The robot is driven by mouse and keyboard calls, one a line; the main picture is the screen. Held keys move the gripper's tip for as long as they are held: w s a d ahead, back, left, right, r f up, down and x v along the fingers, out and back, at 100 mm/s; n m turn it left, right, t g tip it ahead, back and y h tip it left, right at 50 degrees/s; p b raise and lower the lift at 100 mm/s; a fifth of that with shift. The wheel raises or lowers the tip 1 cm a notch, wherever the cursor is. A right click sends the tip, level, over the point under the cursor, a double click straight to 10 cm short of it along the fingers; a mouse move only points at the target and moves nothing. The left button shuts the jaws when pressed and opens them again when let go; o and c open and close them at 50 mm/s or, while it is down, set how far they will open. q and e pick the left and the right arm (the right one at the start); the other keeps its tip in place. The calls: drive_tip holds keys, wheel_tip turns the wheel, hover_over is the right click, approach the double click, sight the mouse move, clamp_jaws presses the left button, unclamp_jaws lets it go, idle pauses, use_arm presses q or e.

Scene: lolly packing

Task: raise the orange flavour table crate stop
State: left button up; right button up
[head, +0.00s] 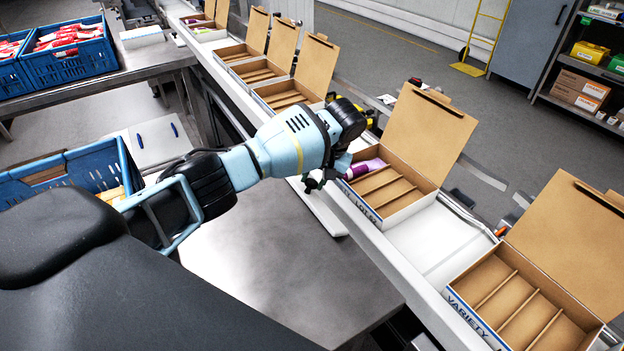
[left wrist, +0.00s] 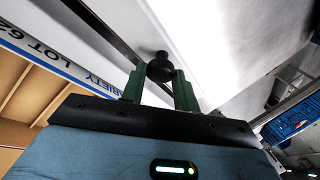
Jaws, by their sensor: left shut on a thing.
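My left gripper (head: 318,182) reaches in from the left, over the table's edge beside the conveyor line. In the left wrist view its green fingers (left wrist: 160,88) are shut on a round black knob (left wrist: 160,68), in front of a pale surface. I take the knob to be the crate stop's, but its flavour mark does not show. In the head view the knob is mostly hidden by the gripper, and I cannot tell how high the stop stands. My right gripper is out of view.
Open cardboard boxes stand along the conveyor; one box (head: 403,212) with a purple tube (head: 364,168) is close to my left gripper. Another box (head: 478,326) stands at lower right. A blue crate (head: 92,170) is at left. The steel table (head: 290,275) is largely bare.

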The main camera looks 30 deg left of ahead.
use_arm(q)
drive_tip(key=shift+w+d+f+g+y+b, duration=0.1)
drive_tip(key=shift+w+d+g+y+b, duration=0.25)
drive_tip(key=shift+g, duration=0.25)
drive_tip(key=shift+a, duration=0.1)
drive_tip(key=o, duration=1)
drive_tip(key=shift+c, duration=0.2)
drive_tip(key=v, duration=0.8)
drive_tip(key=shift+p, duration=0.35)
